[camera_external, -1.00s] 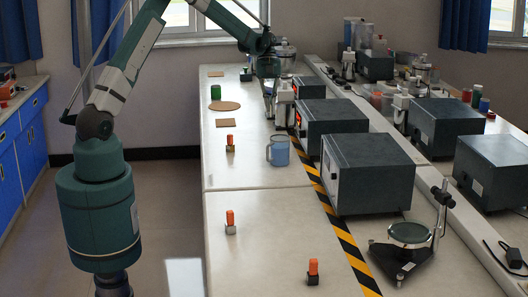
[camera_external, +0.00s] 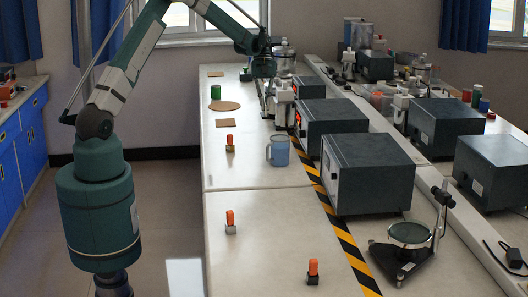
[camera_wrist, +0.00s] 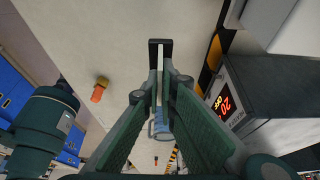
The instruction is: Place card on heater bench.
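I cannot single out the card or the heater bench for sure. Flat tan pieces lie on the pale bench: a square (camera_external: 223,124), a smaller piece (camera_external: 216,74) farther back and a round disc (camera_external: 224,106). Dark boxes stand along the right; one box (camera_wrist: 258,98) has a red lit display in the wrist view. My gripper (camera_external: 266,111) is near the far boxes. In the wrist view my gripper (camera_wrist: 160,60) has its fingers close together, with a dark bar across their tips. I cannot tell whether that bar is a held thing.
A blue mug (camera_external: 279,150) stands on the bench near the striped tape. The front left of the bench is mostly clear.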

